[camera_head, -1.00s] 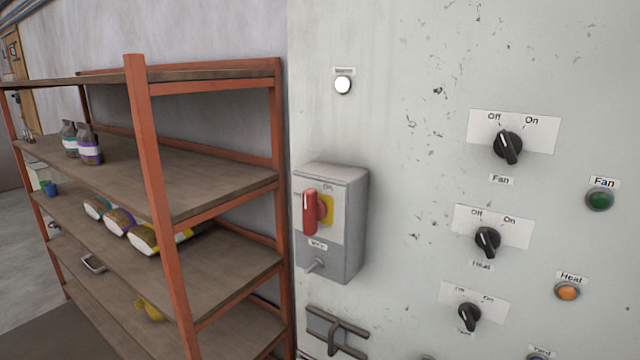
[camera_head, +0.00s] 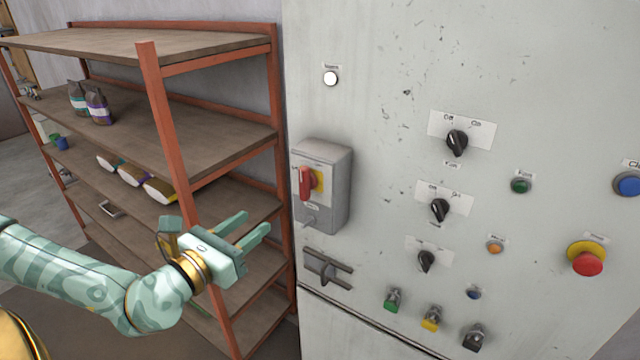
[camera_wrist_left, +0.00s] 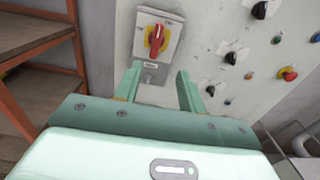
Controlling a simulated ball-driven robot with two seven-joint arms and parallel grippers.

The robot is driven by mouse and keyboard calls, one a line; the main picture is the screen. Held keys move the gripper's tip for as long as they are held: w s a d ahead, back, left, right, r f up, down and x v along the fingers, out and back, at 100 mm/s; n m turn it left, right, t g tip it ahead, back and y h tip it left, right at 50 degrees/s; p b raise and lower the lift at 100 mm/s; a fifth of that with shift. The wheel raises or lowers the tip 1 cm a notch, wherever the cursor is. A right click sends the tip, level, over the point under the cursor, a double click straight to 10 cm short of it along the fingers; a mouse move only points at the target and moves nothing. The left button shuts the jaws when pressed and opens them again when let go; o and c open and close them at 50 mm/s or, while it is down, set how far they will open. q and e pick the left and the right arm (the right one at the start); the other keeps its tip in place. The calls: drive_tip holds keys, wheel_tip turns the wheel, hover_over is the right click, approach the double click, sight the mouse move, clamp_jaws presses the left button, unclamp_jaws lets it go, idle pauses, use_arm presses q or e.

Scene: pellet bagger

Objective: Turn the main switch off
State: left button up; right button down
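The main switch is a red handle (camera_head: 306,184) on a yellow plate, on a grey box (camera_head: 333,200) fixed to the pale cabinet's left side. The handle stands upright. In the left wrist view the red handle (camera_wrist_left: 155,41) shows beyond the fingers, upright or slightly tilted. My left gripper (camera_head: 256,226) is open and empty, to the left of the grey box and a little lower, apart from it. In the left wrist view the open fingers (camera_wrist_left: 157,80) point toward the box's lower part. My right gripper is in neither view.
An orange-framed shelf (camera_head: 160,130) with bags stands close on the left, behind my left arm. The cabinet carries several black knobs (camera_head: 457,143), a red emergency button (camera_head: 587,259) and a latch handle (camera_head: 327,268) below the switch box.

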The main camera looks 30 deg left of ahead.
use_arm(q)
drive_tip(key=b, duration=0.5)
approach(301, 183)
drive_tip(key=w+p, duration=0.1)
drive_tip(key=w, duration=0.2)
drive_tip(key=w+p, duration=0.1)
drive_tip(key=w, duration=0.1)
drive_tip(key=w+d+p, duration=0.1)
drive_tip(key=w, duration=0.2)
drive_tip(key=shift+w+r, duration=0.15)
drive_tip(key=shift+w, duration=0.5)
drive_tip(key=c, duration=0.6)
